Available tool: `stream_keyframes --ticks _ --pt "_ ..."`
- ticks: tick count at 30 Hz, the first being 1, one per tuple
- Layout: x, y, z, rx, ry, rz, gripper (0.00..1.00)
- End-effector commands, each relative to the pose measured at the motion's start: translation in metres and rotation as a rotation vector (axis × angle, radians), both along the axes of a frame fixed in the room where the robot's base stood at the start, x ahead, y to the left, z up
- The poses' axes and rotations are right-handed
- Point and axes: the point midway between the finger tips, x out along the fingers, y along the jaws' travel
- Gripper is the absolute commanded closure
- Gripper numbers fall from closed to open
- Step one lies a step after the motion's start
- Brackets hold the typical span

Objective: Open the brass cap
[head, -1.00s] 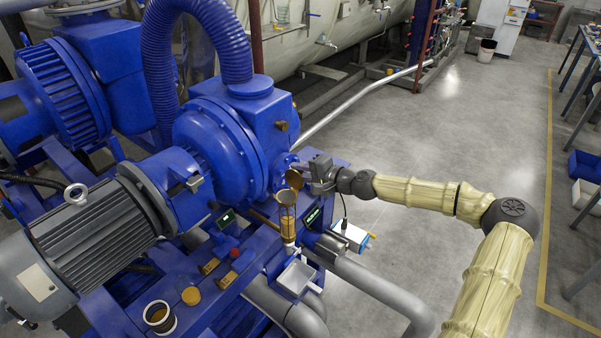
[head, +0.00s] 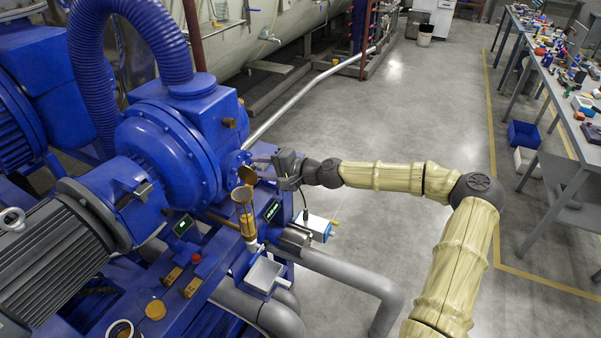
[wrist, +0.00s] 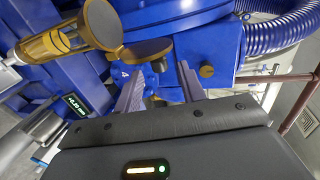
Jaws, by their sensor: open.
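The brass cap (head: 247,174) is a round disc. It stands tilted up behind the top of a clear tube with brass ends (head: 246,218), on the blue pump frame. In the wrist view the cap (wrist: 146,50) is a dull brown disc near the left fingertip, and the brass-ended tube (wrist: 45,46) lies across the upper left. My gripper (head: 264,161) is to the right of the cap, pointing left towards the pump. In the wrist view its two fingers (wrist: 160,78) are apart with nothing held between them. I cannot tell whether the left finger touches the cap.
The blue pump housing (head: 158,155) is close beyond my gripper. A small white tray (head: 264,274) is below the tube, with a dark display (head: 272,210) beside it. A loose brass disc (head: 155,310) lies lower left. Grey floor is clear to the right; a cluttered workbench (head: 570,135) stands farther right.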

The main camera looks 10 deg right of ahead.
Motion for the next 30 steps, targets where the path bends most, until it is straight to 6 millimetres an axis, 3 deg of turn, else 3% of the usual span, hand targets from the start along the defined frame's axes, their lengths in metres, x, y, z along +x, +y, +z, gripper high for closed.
stream_keyframes --ticks 21,30 --pt "-0.074 -0.099 0.031 -0.001 -0.001 -0.005 0.60" --pt "-0.082 -0.108 0.036 0.000 0.000 -0.002 0.60"
